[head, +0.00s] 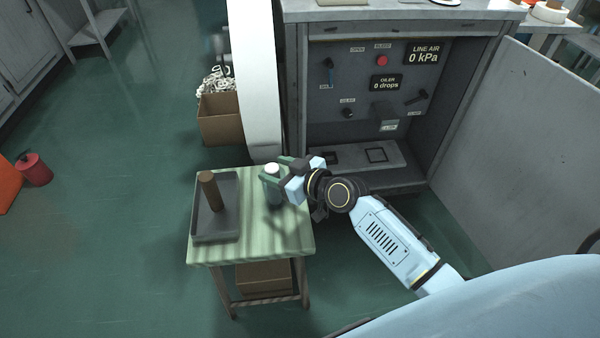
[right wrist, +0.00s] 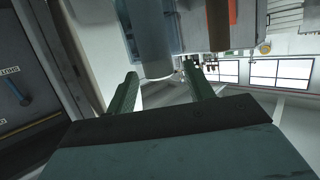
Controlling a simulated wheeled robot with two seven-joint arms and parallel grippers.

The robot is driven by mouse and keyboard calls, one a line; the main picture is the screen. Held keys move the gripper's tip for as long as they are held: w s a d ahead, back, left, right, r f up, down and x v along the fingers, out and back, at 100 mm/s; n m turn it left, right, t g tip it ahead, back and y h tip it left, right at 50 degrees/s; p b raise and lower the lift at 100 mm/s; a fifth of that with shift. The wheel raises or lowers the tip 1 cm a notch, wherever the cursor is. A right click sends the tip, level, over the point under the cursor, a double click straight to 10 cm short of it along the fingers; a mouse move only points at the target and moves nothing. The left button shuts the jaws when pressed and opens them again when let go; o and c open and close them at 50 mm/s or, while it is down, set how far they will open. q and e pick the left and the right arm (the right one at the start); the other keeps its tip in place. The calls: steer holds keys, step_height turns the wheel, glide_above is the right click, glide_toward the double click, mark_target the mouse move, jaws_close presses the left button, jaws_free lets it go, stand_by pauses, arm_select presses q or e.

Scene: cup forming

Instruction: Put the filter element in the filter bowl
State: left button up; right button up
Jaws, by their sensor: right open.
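A brown cylinder (head: 209,190), which looks like the filter element, stands upright in a dark tray (head: 228,226) on a small table. It also shows in the right wrist view (right wrist: 218,24). To its right stands a grey cylinder (head: 272,194) with a pale round top, possibly the filter bowl; I cannot tell for sure. My right gripper (head: 270,172) is open at the grey cylinder's upper part. In the right wrist view, the grey cylinder (right wrist: 150,42) lies in line with the gap between the green fingers (right wrist: 160,82), near their tips. My left gripper is out of view.
The small table (head: 235,251) has a bare strip in front and at right. A grey control panel (head: 366,85) with knobs and readouts stands behind my right arm. A white curved upright (head: 256,80) and a brown box (head: 220,120) stand behind the table.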

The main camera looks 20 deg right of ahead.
steer(key=p+v, duration=0.2)
steer(key=v, duration=0.6)
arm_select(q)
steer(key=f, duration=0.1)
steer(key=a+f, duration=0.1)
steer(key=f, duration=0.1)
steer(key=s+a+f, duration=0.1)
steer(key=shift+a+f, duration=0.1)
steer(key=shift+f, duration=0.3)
arm_select(e)
steer(key=s+d+f+m+g+h, duration=0.1)
steer(key=s+d+f+g+h, duration=0.1)
steer(key=s+f, duration=0.5)
steer(key=s+d+f+m+g+h, duration=0.1)
steer(key=s+d+f+g+h, duration=0.1)
steer(key=s+f, duration=0.4)
steer(key=s+d+f+m+g+h, duration=0.1)
steer(key=s+d+f+g+h, duration=0.1)
steer(key=s+f+g, duration=0.4)
steer(key=s+f+h, duration=0.1)
steer(key=s, duration=0.3)
steer(key=shift+d+f+m+h, duration=0.25)
steer(key=shift+f+m+h, duration=0.05)
steer(key=shift+f+h, duration=0.1)
